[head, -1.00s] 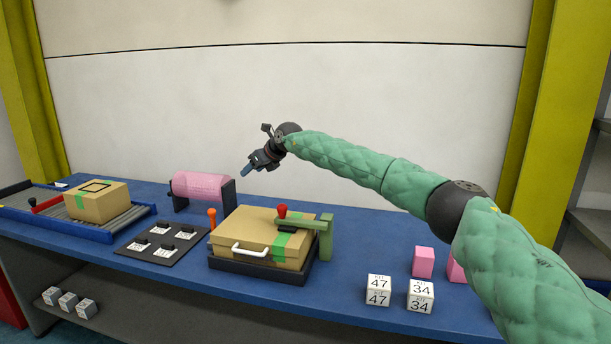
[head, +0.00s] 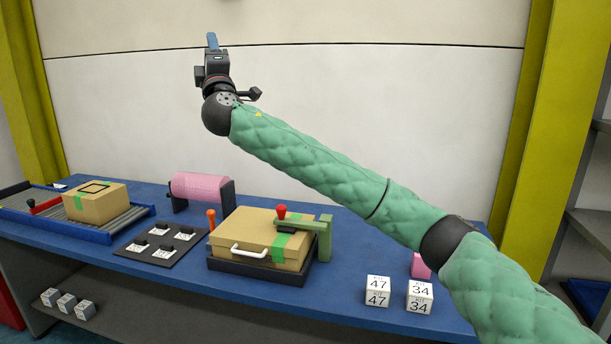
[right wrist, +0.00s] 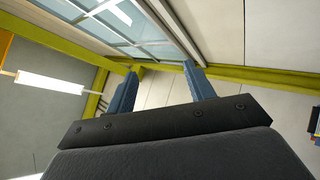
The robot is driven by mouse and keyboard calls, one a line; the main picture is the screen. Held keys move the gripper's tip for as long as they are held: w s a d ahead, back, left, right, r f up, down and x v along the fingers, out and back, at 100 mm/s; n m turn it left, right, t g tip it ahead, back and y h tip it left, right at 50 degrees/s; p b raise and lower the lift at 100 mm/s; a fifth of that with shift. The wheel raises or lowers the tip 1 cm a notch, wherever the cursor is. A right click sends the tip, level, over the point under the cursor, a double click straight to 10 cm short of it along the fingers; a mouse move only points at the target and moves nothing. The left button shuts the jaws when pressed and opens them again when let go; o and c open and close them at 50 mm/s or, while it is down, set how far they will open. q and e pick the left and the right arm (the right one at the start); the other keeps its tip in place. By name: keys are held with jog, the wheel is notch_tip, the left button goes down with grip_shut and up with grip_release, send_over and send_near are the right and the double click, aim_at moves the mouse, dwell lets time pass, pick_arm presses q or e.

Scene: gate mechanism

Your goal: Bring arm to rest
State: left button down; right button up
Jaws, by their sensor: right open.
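My right arm, in a green quilted sleeve, reaches in from the lower right of the head view. Its right gripper (head: 212,42) is raised high in front of the white wall, pointing up, well above the table. In the right wrist view the two blue fingers (right wrist: 160,88) stand apart with nothing between them. My left gripper is not in view.
The blue table (head: 350,290) holds a cardboard box (head: 222,244) in a black tray beside a green lever arm (head: 325,240) and red knob (head: 282,212). A pink roll (head: 200,187), a second box (head: 95,203) on a conveyor, and numbered cubes (head: 378,291) also stand there.

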jog(key=s+d+f+m+g+h, duration=0.2)
jog(key=s+d+f+m+g, duration=0.2)
jog(key=s+d+f+m, duration=0.85)
jog(key=s+d+f+n+g+h, duration=0.1)
jog(key=s+d+f+g+h, duration=0.35)
jog(key=f, duration=1.55)
jog(key=s+d+f+m+g+h, duration=0.1)
jog(key=s+d+f+m+g, duration=0.45)
jog(key=d+f, duration=0.85)
jog(key=s+d+f+m+g, duration=0.1)
jog(key=s+d+f+g, duration=0.15)
jog(key=s+f, duration=0.75)
jog(key=s+d+f+m+g, duration=0.15)
jog(key=s+d+f, duration=0.35)
jog(key=f, duration=0.8)
jog(key=s+f+g, duration=0.2)
jog(key=s+f, duration=0.4)
jog(key=s, duration=0.3)
jog(key=s+f+g, duration=0.2)
jog(key=s+f, duration=0.4)
jog(key=s, duration=0.4)
jog(key=shift+s+a+f+h, duration=0.15)
jog(key=shift+a+f+h, duration=0.2)
jog(key=shift+a+h, duration=0.1)
jog(key=shift+m, duration=0.25)
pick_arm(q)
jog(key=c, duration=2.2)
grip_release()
